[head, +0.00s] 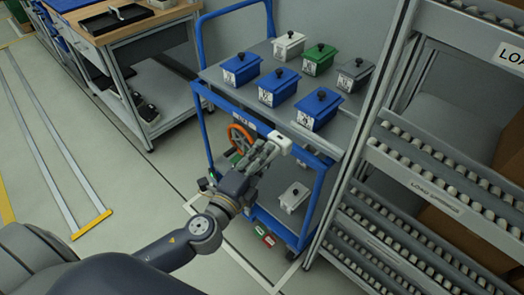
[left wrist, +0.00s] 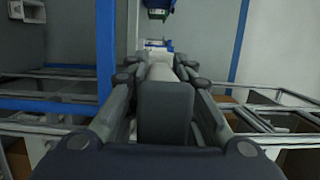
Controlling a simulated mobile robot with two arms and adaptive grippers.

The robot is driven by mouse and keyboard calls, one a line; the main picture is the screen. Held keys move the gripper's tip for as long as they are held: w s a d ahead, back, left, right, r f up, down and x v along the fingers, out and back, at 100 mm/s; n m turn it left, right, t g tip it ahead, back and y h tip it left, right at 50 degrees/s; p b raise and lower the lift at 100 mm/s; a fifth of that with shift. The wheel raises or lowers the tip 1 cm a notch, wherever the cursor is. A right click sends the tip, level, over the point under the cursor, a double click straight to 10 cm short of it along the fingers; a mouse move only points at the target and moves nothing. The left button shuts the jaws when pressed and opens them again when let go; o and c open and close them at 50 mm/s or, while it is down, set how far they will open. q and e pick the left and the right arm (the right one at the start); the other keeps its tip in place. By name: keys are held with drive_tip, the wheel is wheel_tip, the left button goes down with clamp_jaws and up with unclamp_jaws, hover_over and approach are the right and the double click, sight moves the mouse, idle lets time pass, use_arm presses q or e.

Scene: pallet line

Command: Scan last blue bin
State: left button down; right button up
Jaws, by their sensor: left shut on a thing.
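A blue-framed cart (head: 205,105) carries three lidded blue bins on its top shelf: a left one (head: 241,69), a middle one (head: 278,87) and a front right one (head: 319,109). White labels with dark markings show on their fronts. My left gripper (head: 262,155) is below the front edge of the top shelf, apart from the bins. It is shut on a white device, probably a hand scanner (head: 279,141), whose pale body (left wrist: 160,70) shows between the fingers in the left wrist view. The device's face is hidden. My right gripper is out of view.
White (head: 289,46), green (head: 319,60) and grey (head: 354,75) bins share the top shelf. A white bin (head: 294,196) sits on the lower shelf. An orange wheel (head: 240,138) is beside my gripper. A roller rack (head: 430,180) stands close right; floor at left is open.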

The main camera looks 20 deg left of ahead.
sight(282, 135)
use_arm(q)
drive_tip(key=shift+w+a+r, duration=0.1)
drive_tip(key=shift+w+a, duration=0.05)
drive_tip(key=shift+w, duration=0.9)
drive_tip(key=w, duration=0.2)
drive_tip(key=w+d, duration=0.1)
drive_tip(key=w, duration=0.1)
drive_tip(key=w+d+p, duration=0.1)
drive_tip(key=shift+w+d, duration=0.1)
drive_tip(key=shift+w, duration=0.3)
drive_tip(key=shift+w+d, duration=0.25)
drive_tip(key=shift+w, duration=0.25)
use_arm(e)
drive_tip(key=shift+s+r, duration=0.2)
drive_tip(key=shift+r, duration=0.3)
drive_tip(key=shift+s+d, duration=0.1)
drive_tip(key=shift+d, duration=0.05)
use_arm(q)
drive_tip(key=shift+w, duration=0.25)
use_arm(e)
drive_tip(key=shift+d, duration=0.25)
use_arm(q)
drive_tip(key=shift+w+d, duration=0.25)
drive_tip(key=shift+w, duration=0.15)
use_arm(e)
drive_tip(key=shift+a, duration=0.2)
